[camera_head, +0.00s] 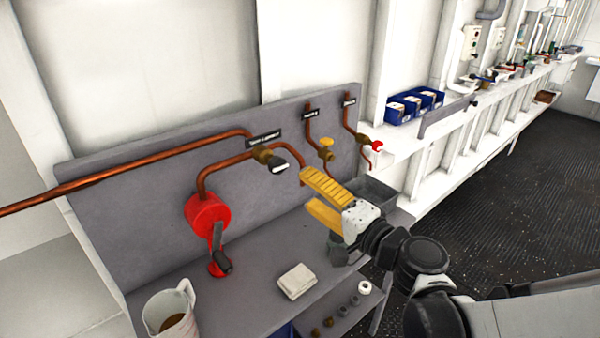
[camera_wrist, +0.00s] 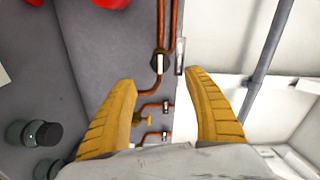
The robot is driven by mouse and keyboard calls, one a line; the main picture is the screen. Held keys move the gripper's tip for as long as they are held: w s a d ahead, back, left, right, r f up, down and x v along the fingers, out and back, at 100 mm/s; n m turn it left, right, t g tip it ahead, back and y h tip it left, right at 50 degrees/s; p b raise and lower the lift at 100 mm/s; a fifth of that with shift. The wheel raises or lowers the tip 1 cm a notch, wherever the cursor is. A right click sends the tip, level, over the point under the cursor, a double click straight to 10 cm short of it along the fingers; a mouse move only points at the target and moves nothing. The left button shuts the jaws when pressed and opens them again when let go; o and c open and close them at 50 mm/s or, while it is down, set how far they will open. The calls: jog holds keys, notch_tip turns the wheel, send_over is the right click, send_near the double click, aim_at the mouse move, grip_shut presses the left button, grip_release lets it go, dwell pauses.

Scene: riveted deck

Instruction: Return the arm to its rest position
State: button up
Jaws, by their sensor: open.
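My gripper (camera_head: 318,197) has ridged yellow fingers. In the head view it hangs in front of the grey back panel, above the right part of the grey bench. In the wrist view my gripper (camera_wrist: 164,92) shows its two fingers well apart with nothing held between them. Copper pipes and small valves on the panel show beyond the gap. My arm reaches in from the lower right of the head view.
A red pump (camera_head: 206,213) with a crank is on the panel. A measuring jug (camera_head: 172,312), a folded cloth (camera_head: 297,281) and a grey bin (camera_head: 374,192) stand on the bench. A red-handled valve (camera_head: 376,146) is right of my gripper. Dark floor (camera_head: 500,190) lies open at right.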

jog(key=s+f+n+g+h, duration=0.4)
jog(key=s+f+n+g, duration=0.15)
jog(key=s, duration=0.25)
jog(key=s+d+f+n+g+h, duration=0.2)
jog(key=s+d+h, duration=0.3)
jog(key=s+d, duration=0.3)
jog(key=d+f+n, duration=0.1)
jog(key=d, duration=0.2)
jog(key=shift+s+d+h, duration=0.3)
jog(key=shift+s+h, duration=0.1)
jog(key=shift+f, duration=0.1)
